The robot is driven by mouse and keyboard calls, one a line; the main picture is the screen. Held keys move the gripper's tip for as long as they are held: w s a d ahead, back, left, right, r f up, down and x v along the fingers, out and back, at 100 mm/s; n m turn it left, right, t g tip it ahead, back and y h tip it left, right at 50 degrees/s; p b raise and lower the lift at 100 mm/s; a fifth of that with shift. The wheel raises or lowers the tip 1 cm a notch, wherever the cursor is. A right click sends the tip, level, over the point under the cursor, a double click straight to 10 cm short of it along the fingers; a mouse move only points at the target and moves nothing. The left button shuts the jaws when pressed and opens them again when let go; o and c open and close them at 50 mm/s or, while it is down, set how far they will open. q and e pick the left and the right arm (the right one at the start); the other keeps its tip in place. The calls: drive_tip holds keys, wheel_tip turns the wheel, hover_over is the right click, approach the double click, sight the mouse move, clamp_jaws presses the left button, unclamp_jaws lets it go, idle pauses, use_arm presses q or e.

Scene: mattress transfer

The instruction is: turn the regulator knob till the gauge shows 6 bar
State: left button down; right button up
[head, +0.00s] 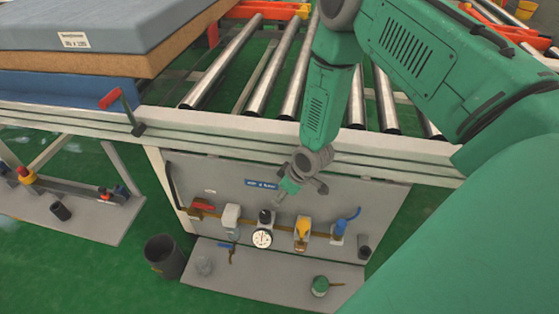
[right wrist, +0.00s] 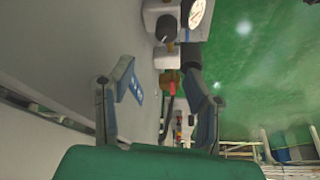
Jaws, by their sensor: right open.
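The regulator's dark knob (head: 265,216) sits on top of the air line on the grey panel (head: 365,195). The round white gauge (head: 262,238) is just below it; its needle is too small to read. In the right wrist view the dark knob (right wrist: 167,28) is at the top, with part of the gauge (right wrist: 196,13) beside it. My right gripper (head: 289,186) is in front of the panel, above and slightly right of the knob. Its two fingers (right wrist: 160,82) are spread and empty, apart from the knob. My left gripper is not in view.
A white unit (head: 231,214) and red lever (head: 203,205) are left of the regulator; a yellow unit (head: 302,232) and blue valve (head: 345,222) are right. Rollers (head: 290,70) and a grey mattress (head: 110,25) are above.

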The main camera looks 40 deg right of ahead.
drive_tip(key=shift+r, duration=0.1)
idle(0.5)
drive_tip(key=v, duration=1.2)
drive_tip(key=shift+o, duration=0.5)
drive_tip(key=shift+d, duration=0.15)
